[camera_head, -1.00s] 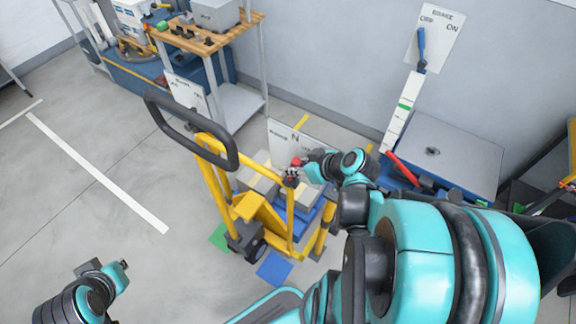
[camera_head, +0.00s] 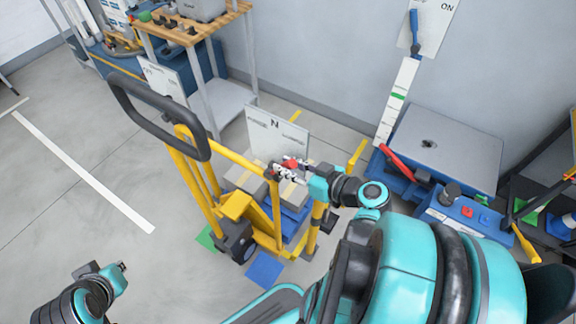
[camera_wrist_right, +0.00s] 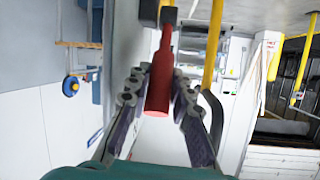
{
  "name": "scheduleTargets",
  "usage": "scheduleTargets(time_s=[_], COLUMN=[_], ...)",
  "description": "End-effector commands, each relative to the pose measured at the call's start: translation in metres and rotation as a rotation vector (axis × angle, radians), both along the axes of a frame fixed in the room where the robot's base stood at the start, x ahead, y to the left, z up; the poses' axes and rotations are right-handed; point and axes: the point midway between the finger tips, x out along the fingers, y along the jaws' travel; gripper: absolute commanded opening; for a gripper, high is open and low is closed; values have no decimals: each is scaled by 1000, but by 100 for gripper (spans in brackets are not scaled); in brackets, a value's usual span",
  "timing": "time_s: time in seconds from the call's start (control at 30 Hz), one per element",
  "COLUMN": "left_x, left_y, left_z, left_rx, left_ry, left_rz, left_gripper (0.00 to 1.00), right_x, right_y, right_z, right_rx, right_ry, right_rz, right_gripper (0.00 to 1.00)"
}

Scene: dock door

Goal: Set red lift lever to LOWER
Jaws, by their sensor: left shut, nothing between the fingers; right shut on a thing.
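The red lift lever (camera_head: 291,164) is at the yellow pallet truck (camera_head: 236,207), in front of a white sign panel (camera_head: 268,128) marked N. My right gripper (camera_head: 286,169) is shut on the lever. In the right wrist view, the red lever handle (camera_wrist_right: 160,88) runs between the two fingers, its rounded end towards the camera. The fingers hide part of the lever in the head view. I cannot read the lever's setting or a LOWER label. My left gripper (camera_head: 123,268) is shut and empty, low at the left over the floor.
The truck's black loop handle (camera_head: 158,117) rises to the left of the lever. Boxes (camera_head: 246,178) sit behind its yellow bars. A lift table (camera_head: 445,148) and a blue control box (camera_head: 452,212) stand at the right.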

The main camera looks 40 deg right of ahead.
Motion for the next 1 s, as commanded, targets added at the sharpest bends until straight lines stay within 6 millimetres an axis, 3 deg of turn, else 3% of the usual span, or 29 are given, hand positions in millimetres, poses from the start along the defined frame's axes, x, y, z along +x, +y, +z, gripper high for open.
scheduleTargets(time_s=[0.2,0.23,0.27,0.67,1.0], left_x=[0,0,0,0,0], left_y=[0,0,0,0,0], left_z=[0,0,0,0,0], left_rx=[0,0,0,0,0], left_ry=[0,0,0,0,0], left_rz=[0,0,0,0,0], left_gripper=[0,0,0,0,0], right_x=[-1,-1,-1,-6,-47], right_y=[1,1,1,-2,-15], right_z=[-3,-3,-3,0,8], right_rx=[-3,-4,-4,-1,-2], right_ry=[8,8,8,5,7], right_rz=[0,1,1,-2,-8], right_gripper=[0,29,31,31,31])
